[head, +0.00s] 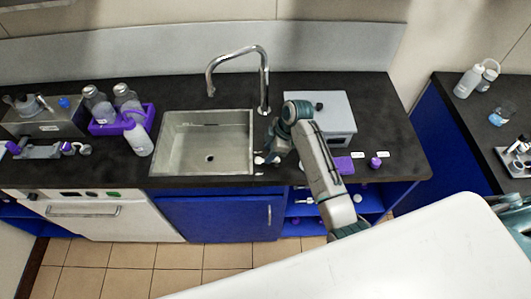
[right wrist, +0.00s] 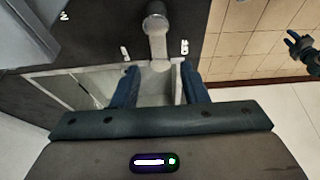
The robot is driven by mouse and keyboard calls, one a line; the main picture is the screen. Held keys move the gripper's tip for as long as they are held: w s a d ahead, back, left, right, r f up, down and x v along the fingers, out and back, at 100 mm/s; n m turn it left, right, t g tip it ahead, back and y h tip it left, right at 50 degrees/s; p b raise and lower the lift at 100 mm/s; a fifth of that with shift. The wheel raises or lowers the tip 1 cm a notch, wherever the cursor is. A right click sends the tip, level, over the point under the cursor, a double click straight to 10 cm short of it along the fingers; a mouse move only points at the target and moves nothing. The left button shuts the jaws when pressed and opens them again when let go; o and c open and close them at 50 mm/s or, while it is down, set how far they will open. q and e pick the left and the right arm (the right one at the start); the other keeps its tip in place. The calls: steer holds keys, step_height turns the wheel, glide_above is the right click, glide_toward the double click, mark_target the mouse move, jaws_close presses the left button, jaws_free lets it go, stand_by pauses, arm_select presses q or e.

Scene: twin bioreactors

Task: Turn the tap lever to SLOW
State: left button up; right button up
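The tap lever (right wrist: 158,47) is a pale bar reaching from a round metal hub (right wrist: 156,18) towards the sink in the right wrist view. Its end lies between the fingertips of my right gripper (right wrist: 160,76), which is open, with a gap on both sides. Small white labels (right wrist: 125,53) and (right wrist: 184,48) flank the lever; I cannot read them. In the head view my right gripper (head: 268,156) is at the sink's right edge and hides much of the lever. A second gripper (right wrist: 303,48), apparently my left, shows small and open-looking at the wrist view's right edge.
The steel sink (head: 175,145) with its arched spout (head: 236,54) lies left of my right gripper. A grey box (head: 335,108) stands close behind and right of my arm. A purple rack (head: 105,127) with bottles stands left of the sink.

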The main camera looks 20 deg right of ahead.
steer(key=shift+p+x, duration=0.35)
steer(key=shift+x, duration=1.5)
jaws_close()
